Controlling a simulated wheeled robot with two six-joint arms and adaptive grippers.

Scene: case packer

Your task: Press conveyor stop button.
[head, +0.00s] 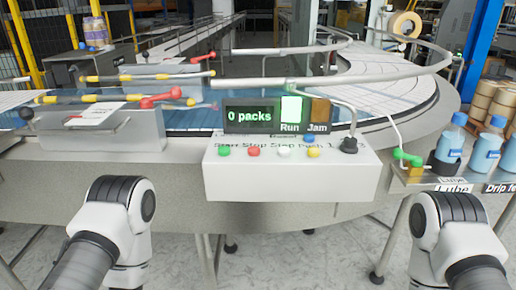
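A pale control box (290,178) stands at the front of the conveyor, in the middle of the head view. Its top carries a row of buttons: green (224,151), red (254,152), white (284,153) and yellow (313,153). A blue button (309,139) sits behind the row. The lettering behind the row reads Start, Stop, Step, Push 1, so the red button lines up with Stop. My two arms show at the bottom left and bottom right, apart from the box. Neither gripper shows in the head view.
A display (248,116) behind the buttons reads "0 packs"; its Run lamp (291,108) is bright green and its Jam lamp (320,110) is dim orange. A black knob (349,145) with a cable is at the right. Blue bottles (486,150) stand on a shelf further right.

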